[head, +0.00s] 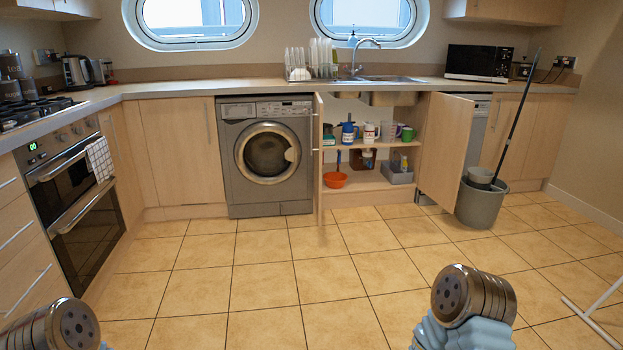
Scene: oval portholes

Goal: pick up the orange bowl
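The orange bowl (335,179) sits low inside the open under-sink cabinet (376,198), at its left front near the left door (319,150). It is small in the head view and looks upright. Parts of my two arms show at the bottom left and bottom right corners of the view, far from the bowl. No gripper fingers are visible, so neither gripper can be seen.
Both cabinet doors stand open; the right door (444,150) juts forward. A grey bucket (482,204) with a mop (517,108) stands right of it. Bottles and cups fill the upper shelf. A grey box (397,176) sits lower right. The tiled floor (270,270) ahead is clear.

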